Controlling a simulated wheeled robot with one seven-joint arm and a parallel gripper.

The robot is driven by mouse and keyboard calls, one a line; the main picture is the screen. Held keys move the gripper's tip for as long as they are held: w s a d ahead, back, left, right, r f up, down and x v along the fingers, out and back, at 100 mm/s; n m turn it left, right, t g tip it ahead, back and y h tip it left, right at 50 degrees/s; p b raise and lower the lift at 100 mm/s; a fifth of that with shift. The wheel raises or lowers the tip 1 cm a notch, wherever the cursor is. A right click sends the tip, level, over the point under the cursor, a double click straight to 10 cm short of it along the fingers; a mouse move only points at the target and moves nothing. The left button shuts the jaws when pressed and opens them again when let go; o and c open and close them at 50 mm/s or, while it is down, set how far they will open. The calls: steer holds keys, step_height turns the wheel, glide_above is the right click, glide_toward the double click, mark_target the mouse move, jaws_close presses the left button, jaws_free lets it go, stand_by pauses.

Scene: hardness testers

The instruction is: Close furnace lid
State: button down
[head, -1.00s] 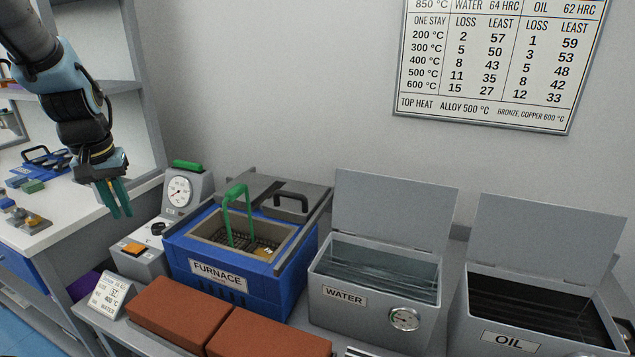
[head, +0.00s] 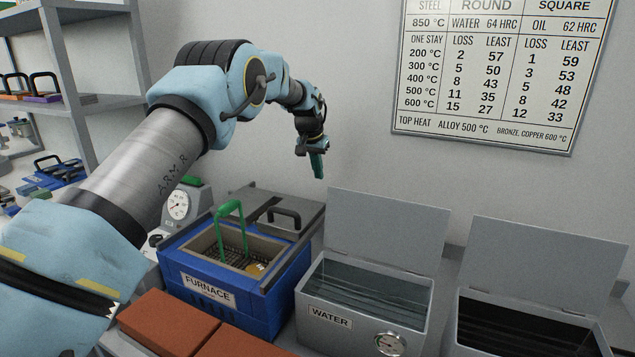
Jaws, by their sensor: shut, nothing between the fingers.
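The blue furnace (head: 238,310) stands left of the water tank, with its top opening uncovered. A basket with a tall green handle (head: 231,222) sits inside the opening, with a small brassy piece in it. The grey sliding lid (head: 256,203) lies behind the opening, to the back right, and carries a dark arched handle (head: 285,214). My gripper (head: 318,168) is shut and empty. It hangs in the air, pointing down, above and behind the lid handle and near the wall, apart from the lid.
The water tank (head: 322,343) and the oil tank (head: 490,350) stand to the right with raised lids. Red-brown bricks (head: 168,322) lie in front of the furnace. A dial gauge (head: 178,205) stands behind left. A wall chart (head: 480,137) hangs above.

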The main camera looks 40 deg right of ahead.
step_height(320, 180, down, 8)
steer(key=a+p, duration=0.1)
steer(key=p, duration=0.3)
steer(key=shift+s, duration=0.2)
stand_by(0.4)
steer(key=shift+a+f, duration=0.1)
steer(key=shift+f, duration=0.1)
